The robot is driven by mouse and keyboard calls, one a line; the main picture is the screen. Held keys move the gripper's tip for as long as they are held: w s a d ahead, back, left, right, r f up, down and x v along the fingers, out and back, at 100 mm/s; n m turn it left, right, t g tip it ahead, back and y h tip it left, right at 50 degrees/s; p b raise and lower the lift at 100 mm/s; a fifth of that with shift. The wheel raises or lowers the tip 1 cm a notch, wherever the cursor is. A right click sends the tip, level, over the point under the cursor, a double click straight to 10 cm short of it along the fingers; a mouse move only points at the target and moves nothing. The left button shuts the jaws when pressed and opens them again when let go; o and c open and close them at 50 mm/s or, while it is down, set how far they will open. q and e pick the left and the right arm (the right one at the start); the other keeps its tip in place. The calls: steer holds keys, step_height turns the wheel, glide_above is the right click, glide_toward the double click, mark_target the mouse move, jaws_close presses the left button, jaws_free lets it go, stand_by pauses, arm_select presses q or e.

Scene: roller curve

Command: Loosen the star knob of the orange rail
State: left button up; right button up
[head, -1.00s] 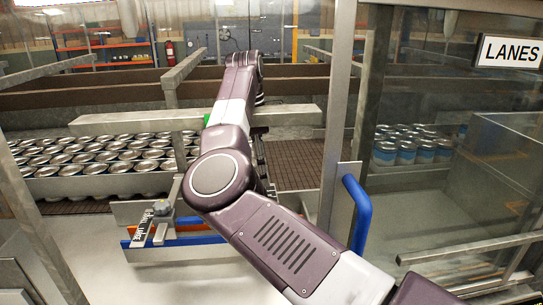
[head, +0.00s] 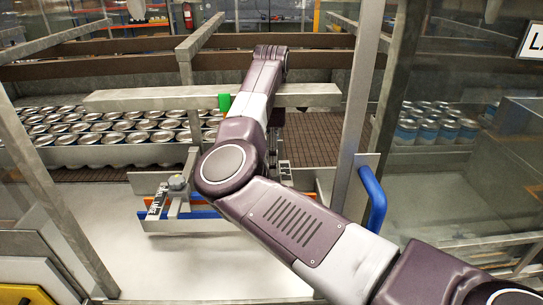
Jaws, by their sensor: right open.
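The orange rail (head: 198,202) shows as a short strip at the lower left of the middle, above a blue rail (head: 205,226). A grey knob (head: 177,182) sits on a bracket over these rails, beside a dark label plate (head: 156,201); I cannot clearly read the plate. My right arm crosses the view from the lower right, reaches up over the beam and bends down behind its own links. My right gripper (head: 275,152) is mostly hidden behind the arm, right of the knob and apart from it. It is open. My left gripper is not in view.
A grey beam (head: 150,99) with a green marker (head: 225,102) runs across under my forearm. Cans (head: 110,128) fill the conveyor at left. A post (head: 357,100) and blue handle (head: 373,200) stand close right of the rails. The pale surface in front is clear.

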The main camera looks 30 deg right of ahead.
steer(key=shift+a+r, duration=0.1)
steer(key=c, duration=1.2)
steer(key=shift+o, duration=0.2)
